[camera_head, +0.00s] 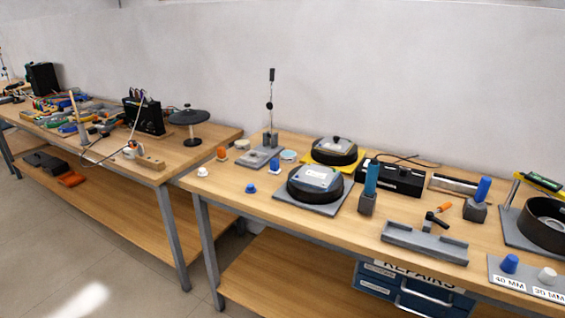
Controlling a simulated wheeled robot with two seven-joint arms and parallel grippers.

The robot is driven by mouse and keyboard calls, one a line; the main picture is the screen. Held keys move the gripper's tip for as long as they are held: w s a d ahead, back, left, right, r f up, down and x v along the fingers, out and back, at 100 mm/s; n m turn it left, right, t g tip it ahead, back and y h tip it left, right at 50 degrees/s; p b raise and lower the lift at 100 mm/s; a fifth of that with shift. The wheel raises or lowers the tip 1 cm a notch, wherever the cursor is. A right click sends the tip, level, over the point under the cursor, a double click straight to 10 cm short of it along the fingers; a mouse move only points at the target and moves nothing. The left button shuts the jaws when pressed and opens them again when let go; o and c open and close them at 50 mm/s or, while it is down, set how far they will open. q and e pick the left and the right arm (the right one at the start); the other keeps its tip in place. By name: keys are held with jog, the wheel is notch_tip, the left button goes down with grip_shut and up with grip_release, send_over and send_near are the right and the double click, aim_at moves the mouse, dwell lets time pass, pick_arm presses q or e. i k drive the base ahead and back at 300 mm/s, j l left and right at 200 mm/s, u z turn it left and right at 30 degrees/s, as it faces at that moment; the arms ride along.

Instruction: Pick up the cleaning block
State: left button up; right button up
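I cannot tell for certain which thing is the cleaning block. A dark grey block with a blue upright handle (476,210) stands on the right part of the near workbench. Another grey block with a taller teal-blue cylinder (367,204) stands upright near the bench's middle. A long grey open tray (425,243) lies at the front edge between and below them, and it looks empty. Neither of my grippers is in view.
The near wooden workbench (300,222) also holds a round black device on a grey pad (325,209), another on a yellow pad (318,159), a black box (400,184) and a black ring-shaped pot (547,215). Small knobs sit at left. A cluttered second bench (185,158) stands further left.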

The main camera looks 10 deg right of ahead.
aim_at(274, 170)
jog(key=i+j+u, duration=0.1)
jog(key=i, duration=0.3)
jog(key=i+j+u, duration=0.1)
jog(key=i+j, duration=0.15)
jog(key=i, duration=0.15)
jog(key=i+j+u, duration=0.1)
jog(key=i, duration=0.35)
